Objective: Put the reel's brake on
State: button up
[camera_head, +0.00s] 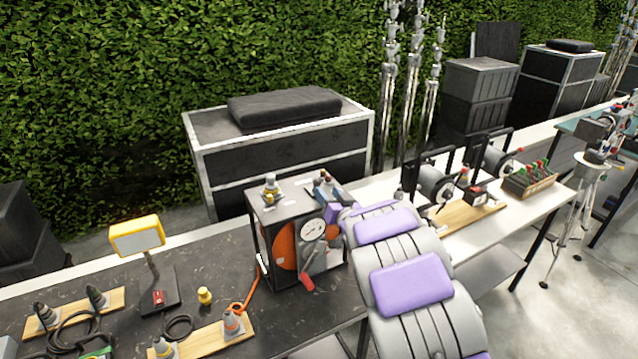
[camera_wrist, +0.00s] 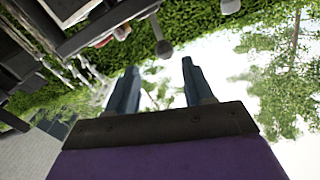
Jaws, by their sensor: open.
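The reel (camera_head: 284,246) is an orange drum in a dark boxy frame on the black table. Its front carries a round white dial (camera_head: 313,229) and a lever with a red end (camera_head: 307,283) low on the front. I cannot tell for sure which part is the brake. My gripper (camera_head: 328,188) is above the reel's top right edge, partly hidden by my purple and grey arm. In the wrist view my gripper (camera_wrist: 160,68) is open, with nothing between its two blue-grey fingers. A grey round knob (camera_wrist: 163,48) shows beyond the fingertips there.
A yellow-framed lamp (camera_head: 137,238) stands left of the reel. An orange cable (camera_head: 249,288) runs from the reel's side to a plug on a wooden board (camera_head: 205,341). A white table (camera_head: 525,206) with more reels and a tool box stands right. A black case (camera_head: 285,150) stands behind.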

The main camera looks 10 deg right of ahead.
aim_at(317, 184)
jog(key=x, duration=0.3)
jog(key=a+x, duration=0.1)
jog(key=x, duration=0.2)
jog(key=shift+w, duration=0.2)
jog(key=shift+w+d, duration=0.2)
jog(key=shift+w, duration=0.35)
jog(key=shift+a, duration=0.15)
jog(key=shift+a, duration=0.2)
jog(key=shift+c, duration=1.1)
jog(key=shift+d, duration=0.15)
grip_shut()
